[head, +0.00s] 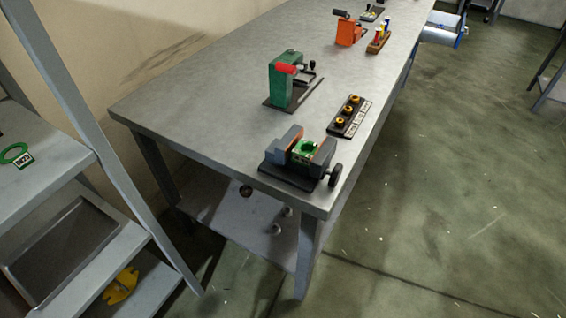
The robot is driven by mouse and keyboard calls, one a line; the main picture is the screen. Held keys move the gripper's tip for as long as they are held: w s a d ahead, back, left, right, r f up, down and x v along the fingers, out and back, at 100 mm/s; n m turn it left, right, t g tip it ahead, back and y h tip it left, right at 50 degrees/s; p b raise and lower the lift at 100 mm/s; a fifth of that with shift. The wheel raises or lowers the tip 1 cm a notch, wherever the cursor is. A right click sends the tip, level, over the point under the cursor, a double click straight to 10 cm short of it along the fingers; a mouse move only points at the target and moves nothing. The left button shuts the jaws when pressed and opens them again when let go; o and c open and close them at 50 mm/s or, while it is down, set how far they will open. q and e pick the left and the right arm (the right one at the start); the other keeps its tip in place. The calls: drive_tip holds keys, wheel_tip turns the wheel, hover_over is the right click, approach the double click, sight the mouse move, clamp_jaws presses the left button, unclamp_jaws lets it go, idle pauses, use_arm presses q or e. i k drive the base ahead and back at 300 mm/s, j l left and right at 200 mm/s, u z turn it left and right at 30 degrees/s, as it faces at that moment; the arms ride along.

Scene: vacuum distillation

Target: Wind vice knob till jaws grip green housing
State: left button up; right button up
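The vice (288,170) stands near the front end of the long grey workbench, on a dark base. Its black knob (335,175) is on its right side, over the bench's right edge. The green housing (304,149) sits between the orange-faced jaws (322,153). I cannot tell from this distance whether both jaws touch it. Neither of my grippers is in view.
The grey workbench (215,110) also holds a green press (283,82), a black block with yellow-orange buttons (347,116) and an orange device (349,31). A shelf rack (45,180) stands at the left. The floor right of the bench (450,170) is clear.

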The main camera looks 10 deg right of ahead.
sight(335, 175)
drive_tip(key=i+l+u, duration=0.1)
drive_tip(key=u, duration=0.3)
drive_tip(key=l+u, duration=0.3)
drive_tip(key=u, duration=0.15)
drive_tip(key=l+u, duration=0.2)
drive_tip(key=u, duration=0.2)
drive_tip(key=l+u, duration=0.25)
drive_tip(key=u, duration=0.2)
drive_tip(key=l+u, duration=0.2)
drive_tip(key=u, duration=0.2)
drive_tip(key=k+l+u, duration=0.1)
drive_tip(key=u, duration=0.35)
drive_tip(key=l, duration=0.1)
